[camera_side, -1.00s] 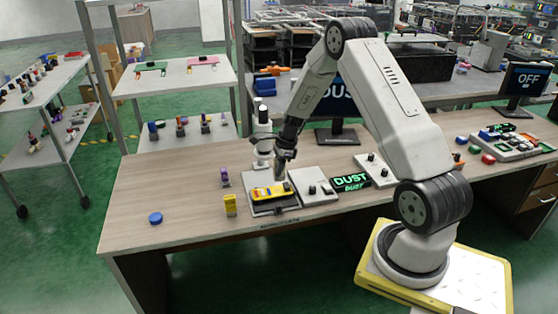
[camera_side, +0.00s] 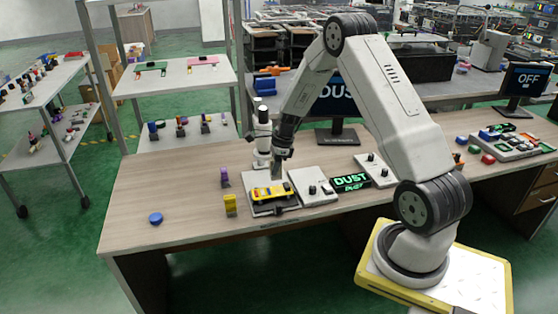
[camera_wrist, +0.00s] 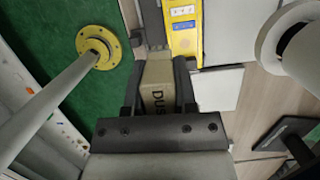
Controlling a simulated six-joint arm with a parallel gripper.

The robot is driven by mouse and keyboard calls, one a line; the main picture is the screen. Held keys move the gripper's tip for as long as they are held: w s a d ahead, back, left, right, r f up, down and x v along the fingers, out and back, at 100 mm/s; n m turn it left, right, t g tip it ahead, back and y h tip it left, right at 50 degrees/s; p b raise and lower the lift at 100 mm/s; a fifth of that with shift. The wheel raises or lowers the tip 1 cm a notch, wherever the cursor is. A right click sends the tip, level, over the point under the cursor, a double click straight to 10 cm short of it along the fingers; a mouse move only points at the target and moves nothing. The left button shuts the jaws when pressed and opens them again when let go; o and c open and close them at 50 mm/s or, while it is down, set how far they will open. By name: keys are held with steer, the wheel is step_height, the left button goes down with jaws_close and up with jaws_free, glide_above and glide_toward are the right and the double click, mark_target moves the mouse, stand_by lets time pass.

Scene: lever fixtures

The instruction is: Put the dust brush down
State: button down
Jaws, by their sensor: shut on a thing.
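My gripper (camera_wrist: 160,68) is shut on the dust brush (camera_wrist: 157,88), a beige block with dark letters of which "DUS" shows in the wrist view. Its far end lies beyond the fingers and is hard to make out. In the side view my gripper (camera_side: 280,153) points down above the back of a grey plate (camera_side: 254,208). A yellow car-like piece (camera_side: 266,192) lies on that plate, just in front of the gripper; it also shows at the top of the wrist view (camera_wrist: 184,28). I cannot tell whether the brush touches anything below.
A white box with knobs (camera_side: 312,186) and a green-lit "DUST" sign (camera_side: 350,181) stand right of the plate. A yellow block (camera_side: 230,205), a purple piece (camera_side: 224,178) and a blue disc (camera_side: 155,218) stand to the left. The table's left part is mostly bare.

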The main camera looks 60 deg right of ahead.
steer(key=w+a+r+m, duration=0.1)
steer(key=w+a+m, duration=0.25)
steer(key=a, duration=0.55)
steer(key=shift+t+h, duration=0.4)
steer(key=shift+w+d+f, duration=0.6)
steer(key=shift+w+f, duration=0.85)
steer(key=shift+w, duration=0.65)
steer(key=shift+w+d+f, duration=0.65)
steer(key=shift+w+f, duration=0.75)
steer(key=shift+w, duration=0.65)
steer(key=shift+w+d+f, duration=0.6)
steer(key=shift+w+f, duration=0.85)
steer(key=shift+w, duration=0.65)
steer(key=shift+w+f+m, duration=0.1)
steer(key=shift+f+m, duration=0.05)
steer(key=shift+m, duration=0.1)
steer(key=shift+w+d+f, duration=0.1)
steer(key=shift+w+f, duration=0.2)
steer(key=shift+f, duration=1.55)
steer(key=shift+f, duration=0.1)
